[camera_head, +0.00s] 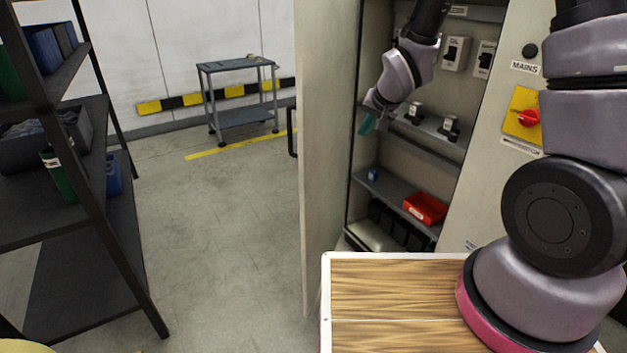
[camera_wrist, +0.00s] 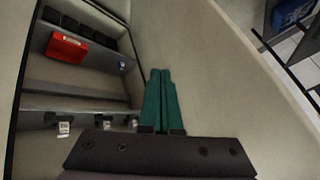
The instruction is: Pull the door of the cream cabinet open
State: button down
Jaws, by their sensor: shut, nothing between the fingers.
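The cream cabinet (camera_head: 522,50) stands at the right in the head view, and its inside shows. Its door (camera_head: 325,120) stands open, swung out toward me on the left side of the opening. A dark handle (camera_head: 292,132) juts from the door's outer side. My gripper (camera_head: 368,124) is in the cabinet opening, on the inner side of the door. In the wrist view its green fingers (camera_wrist: 160,100) are shut together and empty, with the door's inner face (camera_wrist: 225,90) close to their right. I cannot tell whether they touch the door.
Shelves inside the cabinet hold a red bin (camera_head: 425,208), a small blue item (camera_head: 373,174) and switches. A wooden-topped surface (camera_head: 390,290) lies in front. A dark shelf rack (camera_head: 85,190) stands at the left and a grey cart (camera_head: 240,95) at the back. Floor between is clear.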

jog(key=s+a+f+y, duration=0.1)
jog(key=a+f, duration=0.2)
jog(key=f, duration=0.3)
jog(key=s+a+f, duration=0.1)
jog(key=a+f, duration=0.3)
jog(key=f, duration=0.1)
send_near(308, 185)
notch_tip(308, 185, down, 4)
jog(key=w, duration=0.3)
jog(key=shift+s+a+r+n+g, duration=0.1)
jog(key=shift+a+r+n+g, duration=0.2)
jog(key=shift+a, duration=0.35)
jog(key=shift+f, duration=0.1)
